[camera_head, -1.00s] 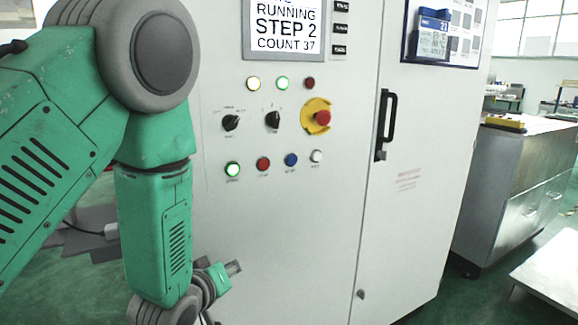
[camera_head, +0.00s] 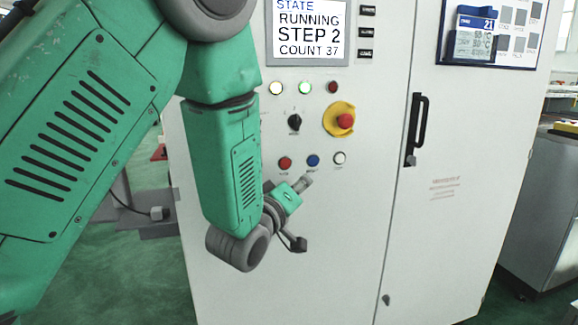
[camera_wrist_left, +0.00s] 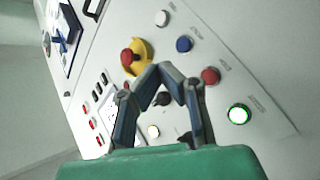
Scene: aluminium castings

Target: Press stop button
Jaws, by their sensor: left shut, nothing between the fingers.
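The red push button (camera_head: 285,162) is in the lower row on the white cabinet front; it also shows in the wrist view (camera_wrist_left: 210,76), to the right of the fingers. Its label is too small to read. A red mushroom button on a yellow collar (camera_head: 345,121) sits higher and to the right; the wrist view shows it too (camera_wrist_left: 130,57). My left gripper (camera_head: 306,181) is shut and empty, in front of the panel just below the lower row. In the wrist view its fingertips (camera_wrist_left: 162,69) meet between the two red controls. Contact cannot be told.
Blue (camera_head: 313,160) and white (camera_head: 340,158) buttons stand beside the red one. A lit green button (camera_wrist_left: 239,114) shows in the wrist view. A black selector (camera_head: 294,122) is above. The cabinet's black door handle (camera_head: 416,130) sticks out at right. The screen (camera_head: 308,32) reads RUNNING.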

